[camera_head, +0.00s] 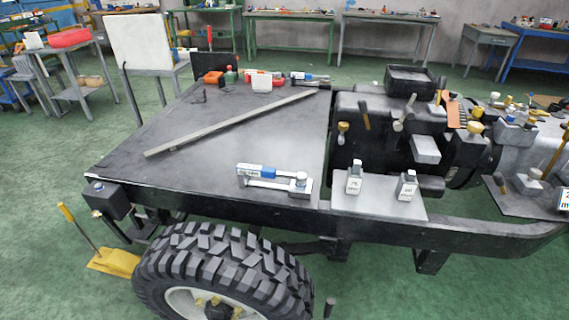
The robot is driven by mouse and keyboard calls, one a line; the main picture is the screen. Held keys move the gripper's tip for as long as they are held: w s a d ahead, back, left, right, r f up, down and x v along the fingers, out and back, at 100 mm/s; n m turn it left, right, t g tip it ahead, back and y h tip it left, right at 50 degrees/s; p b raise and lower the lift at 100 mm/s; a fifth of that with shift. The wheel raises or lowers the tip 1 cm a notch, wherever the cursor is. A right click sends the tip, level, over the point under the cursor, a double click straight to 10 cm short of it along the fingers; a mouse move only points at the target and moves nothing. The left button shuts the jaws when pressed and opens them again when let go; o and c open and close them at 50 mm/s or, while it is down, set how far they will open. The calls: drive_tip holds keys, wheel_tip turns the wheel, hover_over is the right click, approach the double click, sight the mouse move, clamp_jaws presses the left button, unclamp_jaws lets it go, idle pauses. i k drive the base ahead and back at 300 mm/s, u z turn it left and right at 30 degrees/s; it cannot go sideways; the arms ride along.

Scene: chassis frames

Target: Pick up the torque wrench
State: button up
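A white and blue tool (256,171), which looks like the torque wrench, lies near the front edge of the dark flat chassis deck (200,165). It rests on or against a pale bracket-like piece (300,188); I cannot tell whether they are one object. A similar blue and white tool (308,77) lies at the back of the deck among other items. A long grey bar (235,123) lies diagonally across the deck. My gripper is not in view.
Two small white bottles or boxes (355,178) (407,185) stand on a pale plate right of the tool. Dark machinery with knobs (385,125) rises behind them. A big tyre (225,270) is below the front edge. Workbenches (290,18) line the back; green floor is open.

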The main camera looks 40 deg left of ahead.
sight(301, 178)
drive_tip(key=z, duration=0.55)
drive_tip(key=i, duration=0.4)
drive_tip(key=u, duration=3.05)
drive_tip(key=i, duration=0.5)
drive_tip(key=z, duration=0.05)
